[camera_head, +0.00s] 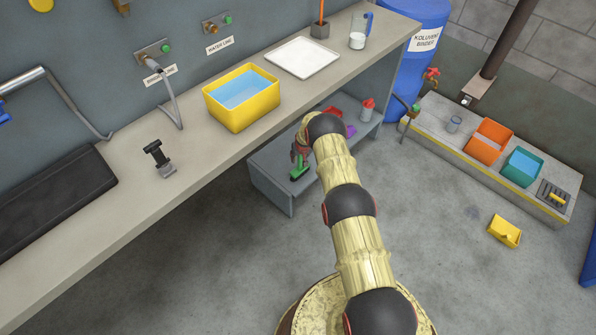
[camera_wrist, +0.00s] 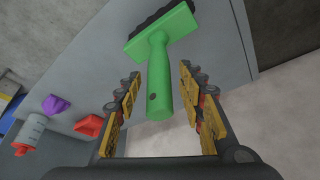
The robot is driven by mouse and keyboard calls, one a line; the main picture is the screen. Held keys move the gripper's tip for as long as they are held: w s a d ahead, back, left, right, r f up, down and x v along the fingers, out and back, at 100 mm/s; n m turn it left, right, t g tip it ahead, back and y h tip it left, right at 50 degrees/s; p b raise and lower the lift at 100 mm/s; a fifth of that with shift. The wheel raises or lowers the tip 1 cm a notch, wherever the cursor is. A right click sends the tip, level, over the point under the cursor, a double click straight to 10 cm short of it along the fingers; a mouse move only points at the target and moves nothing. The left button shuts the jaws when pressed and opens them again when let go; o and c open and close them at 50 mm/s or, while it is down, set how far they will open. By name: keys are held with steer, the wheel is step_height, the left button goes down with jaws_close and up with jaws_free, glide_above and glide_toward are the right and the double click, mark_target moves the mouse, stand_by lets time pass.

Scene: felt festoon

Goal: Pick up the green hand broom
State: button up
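The green hand broom (camera_wrist: 158,50) shows large in the wrist view, with a wide green head, dark bristles along its far edge and a round handle pointing toward me. It lies over the grey low shelf (camera_wrist: 215,35). My gripper (camera_wrist: 158,95) is open, with its two yellow-and-black fingers on either side of the handle and visible gaps between. I cannot tell the height of the fingers over the handle. In the head view the green broom (camera_head: 299,168) shows at the shelf's left end, partly hidden by my gripper (camera_head: 301,150).
On the same shelf are a purple item (camera_wrist: 56,105), a red scoop-like item (camera_wrist: 90,125) and a red-capped bottle (camera_wrist: 30,133). The workbench (camera_head: 215,150) overhangs the shelf behind, with a yellow tub (camera_head: 241,112) on it. The floor in front is clear around the shelf; a yellow dustpan-like item (camera_head: 504,231) lies further right.

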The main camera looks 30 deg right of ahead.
steer(key=shift+x, duration=0.95)
steer(key=shift+r, duration=0.1)
steer(key=c, duration=0.4)
jaws_close()
